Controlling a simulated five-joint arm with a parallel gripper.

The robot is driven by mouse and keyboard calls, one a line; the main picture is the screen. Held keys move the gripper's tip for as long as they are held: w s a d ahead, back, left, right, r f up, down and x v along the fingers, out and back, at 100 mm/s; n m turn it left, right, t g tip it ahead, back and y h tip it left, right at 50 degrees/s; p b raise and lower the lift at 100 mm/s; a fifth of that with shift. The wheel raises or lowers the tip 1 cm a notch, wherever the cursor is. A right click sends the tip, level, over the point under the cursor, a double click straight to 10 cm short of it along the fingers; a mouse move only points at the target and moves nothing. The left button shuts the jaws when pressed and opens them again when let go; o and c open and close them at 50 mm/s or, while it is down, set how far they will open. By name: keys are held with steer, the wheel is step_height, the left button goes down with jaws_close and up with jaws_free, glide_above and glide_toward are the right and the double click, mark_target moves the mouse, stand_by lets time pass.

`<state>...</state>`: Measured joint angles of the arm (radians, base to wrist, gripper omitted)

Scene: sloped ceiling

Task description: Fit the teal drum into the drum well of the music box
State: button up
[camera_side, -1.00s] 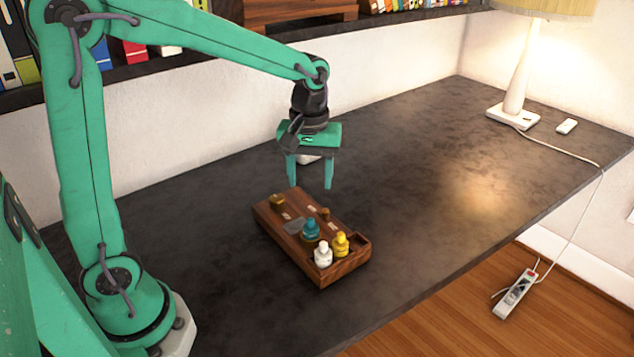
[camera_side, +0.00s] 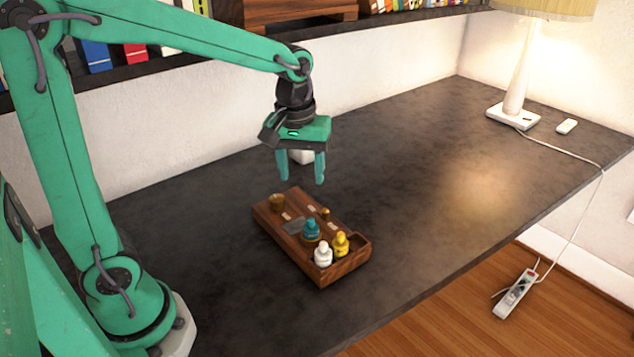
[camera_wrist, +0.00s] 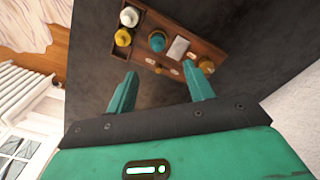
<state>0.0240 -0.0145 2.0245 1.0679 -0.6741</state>
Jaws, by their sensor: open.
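The music box (camera_side: 290,236) is a long wooden box lying on the dark table. The teal drum (camera_side: 311,230) stands upright on it, near the middle, behind a white drum (camera_side: 323,254) and a yellow drum (camera_side: 341,244) at the near end. In the wrist view the teal drum (camera_wrist: 157,41) sits between the white drum and a pale plate. I cannot tell how deep it sits or which opening is its well. My gripper (camera_side: 303,180) is open and empty, above and behind the box, with its fingers pointing down and apart from everything.
Brass-coloured knobs (camera_side: 277,202) stand on the box's far end and edge. The table around the box is clear.

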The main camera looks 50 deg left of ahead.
steer(key=s+r+m+t, duration=0.2)
steer(key=s+m, duration=0.1)
steer(key=s, duration=0.3)
steer(key=s+r+m+t, duration=0.1)
steer(key=s+m+t, duration=0.1)
steer(key=s+m, duration=0.2)
steer(key=shift+s+a+r+t, duration=0.35)
steer(key=shift+s+a+t, duration=0.1)
steer(key=shift+s, duration=1.2)
steer(key=shift+o, duration=0.4)
steer(key=shift+w+m, duration=0.1)
steer(key=shift+m, duration=0.2)
